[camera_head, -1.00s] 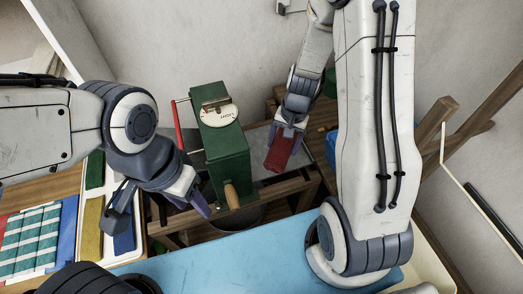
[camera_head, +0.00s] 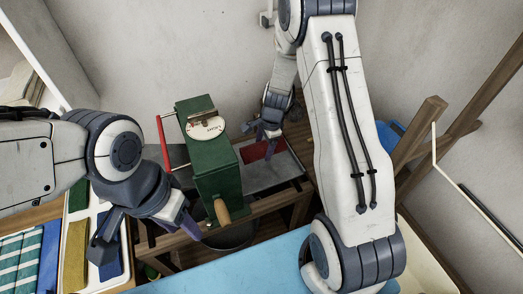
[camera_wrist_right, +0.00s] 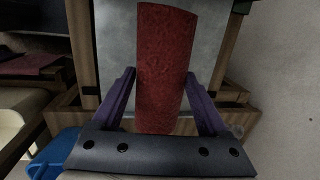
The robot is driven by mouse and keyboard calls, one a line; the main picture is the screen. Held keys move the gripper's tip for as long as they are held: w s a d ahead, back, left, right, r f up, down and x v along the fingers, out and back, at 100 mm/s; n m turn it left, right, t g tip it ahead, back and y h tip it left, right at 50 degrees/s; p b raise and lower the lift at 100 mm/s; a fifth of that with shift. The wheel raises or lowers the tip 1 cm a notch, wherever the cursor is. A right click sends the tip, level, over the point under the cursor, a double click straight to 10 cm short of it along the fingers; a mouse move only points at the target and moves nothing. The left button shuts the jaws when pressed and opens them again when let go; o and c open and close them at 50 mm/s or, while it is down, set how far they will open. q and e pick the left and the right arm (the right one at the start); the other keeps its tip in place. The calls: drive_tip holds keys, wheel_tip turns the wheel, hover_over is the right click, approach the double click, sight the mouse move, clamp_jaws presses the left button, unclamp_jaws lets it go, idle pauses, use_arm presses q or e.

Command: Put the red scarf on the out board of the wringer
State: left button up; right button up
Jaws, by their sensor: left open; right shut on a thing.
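The green wringer (camera_head: 208,158) stands in the middle of the head view, with a wooden handle at its front and a red bar on its left. A grey board (camera_head: 270,178) extends to its right. The red scarf (camera_head: 256,152) is at the back part of this board; I cannot tell whether it touches it. My right gripper (camera_head: 268,134) is shut on the scarf. In the right wrist view the scarf (camera_wrist_right: 164,65) hangs as a flat strip between the fingers, over the grey board (camera_wrist_right: 205,45). My left gripper (camera_head: 190,222) is open and empty, front-left of the wringer.
A tray (camera_head: 73,282) with green, yellow and blue pieces lies at the left, beside a striped cloth (camera_head: 20,262). A light-blue surface (camera_head: 255,270) spans the front. A wooden frame (camera_head: 418,130) stands at the right.

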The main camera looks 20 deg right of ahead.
sight(267, 145)
drive_tip(key=shift+w+a+f, duration=0.1)
drive_tip(key=shift+w+f, duration=0.35)
drive_tip(key=shift+w, duration=0.25)
drive_tip(key=shift+f, duration=2)
drive_tip(key=shift+f, duration=0.15)
drive_tip(key=o, duration=1.5)
drive_tip(key=r, duration=0.4)
drive_tip(key=s+d+r, duration=0.1)
drive_tip(key=r, duration=0.7)
drive_tip(key=shift+s+d+r, duration=0.1)
drive_tip(key=shift+s+d, duration=0.05)
drive_tip(key=shift+s, duration=0.2)
